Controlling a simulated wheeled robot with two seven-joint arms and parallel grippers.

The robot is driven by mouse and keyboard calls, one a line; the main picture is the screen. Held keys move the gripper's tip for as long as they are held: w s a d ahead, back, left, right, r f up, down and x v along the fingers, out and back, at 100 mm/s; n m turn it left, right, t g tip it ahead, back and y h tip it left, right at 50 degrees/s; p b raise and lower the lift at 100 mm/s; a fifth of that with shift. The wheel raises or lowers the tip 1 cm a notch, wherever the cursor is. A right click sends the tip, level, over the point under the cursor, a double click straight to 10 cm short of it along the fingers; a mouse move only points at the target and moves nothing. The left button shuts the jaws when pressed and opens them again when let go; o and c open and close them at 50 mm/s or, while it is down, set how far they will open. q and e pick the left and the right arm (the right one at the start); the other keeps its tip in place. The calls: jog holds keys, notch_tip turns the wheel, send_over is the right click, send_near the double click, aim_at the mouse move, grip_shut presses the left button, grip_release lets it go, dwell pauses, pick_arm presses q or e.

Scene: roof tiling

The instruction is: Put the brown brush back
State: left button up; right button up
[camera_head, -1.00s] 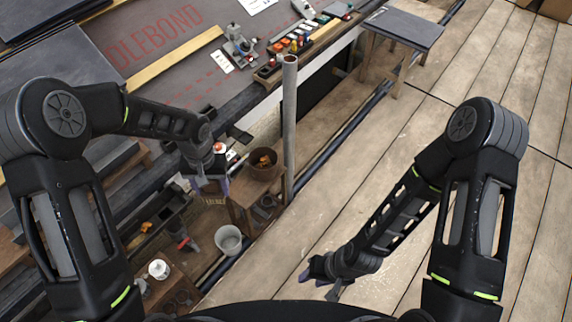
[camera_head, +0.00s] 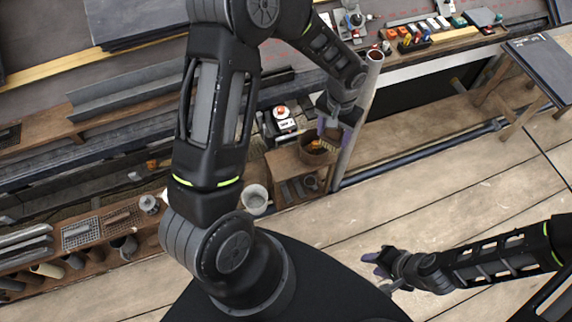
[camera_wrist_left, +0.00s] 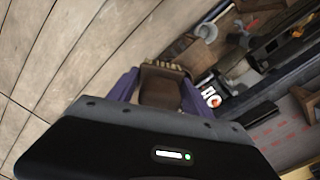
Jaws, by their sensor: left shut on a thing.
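My left gripper (camera_head: 335,128) is at the brown pot (camera_head: 309,155) on a small wooden stand. In the left wrist view it is shut on the brown brush (camera_wrist_left: 160,88). The brush's brown body sits between the purple fingers, with pale bristles at its far edge. In the head view the gripper and brush overlap the pot, and I cannot tell whether the brush is above its rim or inside. Something orange shows in the pot. My right gripper (camera_head: 381,272) is low over the wooden floor, its fingers apart and empty.
A grey upright pole (camera_head: 358,115) stands right beside my left gripper. A pale bucket (camera_head: 256,199) is left of the stand (camera_head: 285,175). A long bench with tools runs along the back. The plank floor (camera_head: 440,200) at the right is mostly clear.

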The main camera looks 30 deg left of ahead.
jog(key=shift+f, duration=0.1)
